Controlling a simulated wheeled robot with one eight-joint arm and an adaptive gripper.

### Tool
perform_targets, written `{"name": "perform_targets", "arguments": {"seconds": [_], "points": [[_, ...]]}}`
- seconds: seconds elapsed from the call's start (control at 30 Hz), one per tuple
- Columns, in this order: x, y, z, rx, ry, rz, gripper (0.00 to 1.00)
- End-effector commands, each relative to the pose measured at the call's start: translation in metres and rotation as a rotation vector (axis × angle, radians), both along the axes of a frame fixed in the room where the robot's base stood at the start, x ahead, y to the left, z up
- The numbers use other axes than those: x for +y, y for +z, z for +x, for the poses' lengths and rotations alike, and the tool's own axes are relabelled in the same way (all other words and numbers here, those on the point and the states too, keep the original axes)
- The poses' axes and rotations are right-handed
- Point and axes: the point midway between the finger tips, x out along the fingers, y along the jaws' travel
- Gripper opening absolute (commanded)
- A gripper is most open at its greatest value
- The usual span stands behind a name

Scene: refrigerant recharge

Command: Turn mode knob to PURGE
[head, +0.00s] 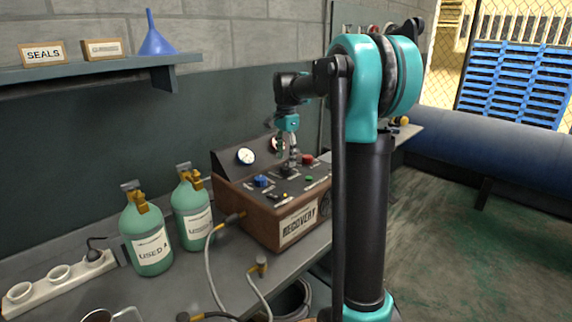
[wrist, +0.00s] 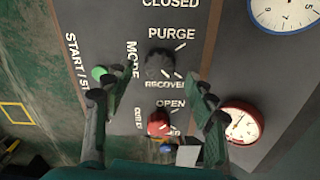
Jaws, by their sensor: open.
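The dark mode knob (wrist: 160,64) sits on the recovery unit's panel, between the PURGE label (wrist: 172,32) and the RECOVER label (wrist: 166,85) in the wrist view. Which mark it points to is too dark to tell. My gripper (wrist: 156,92) is open, with one finger on each side of the knob's column and nothing held. The knob appears ahead of the fingertips and apart from them. In the head view my gripper (head: 290,161) points down over the middle of the recovery unit's (head: 249,214) panel and partly hides the knob.
A red knob (head: 308,159), blue knob (head: 261,181) and green button (head: 309,179) are close around on the panel. Gauges (head: 246,156) stand behind. Two green cylinders (head: 148,240) (head: 192,212) and hoses (head: 213,262) are to the left. A shelf (head: 95,72) hangs above left.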

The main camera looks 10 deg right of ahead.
Motion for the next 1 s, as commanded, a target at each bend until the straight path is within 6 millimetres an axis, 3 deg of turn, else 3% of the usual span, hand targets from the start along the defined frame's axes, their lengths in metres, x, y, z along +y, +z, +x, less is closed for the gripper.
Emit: {"name": "perform_targets", "arguments": {"seconds": [0.23, 0.6, 1.0], "points": [[0.0, -0.026, 0.0, 0.0, 0.0, 0.0, 0.56], [0.0, -0.03, 0.0, 0.0, 0.0, 0.0, 0.55], [0.0, -0.03, 0.0, 0.0, 0.0, 0.0, 0.06]]}}
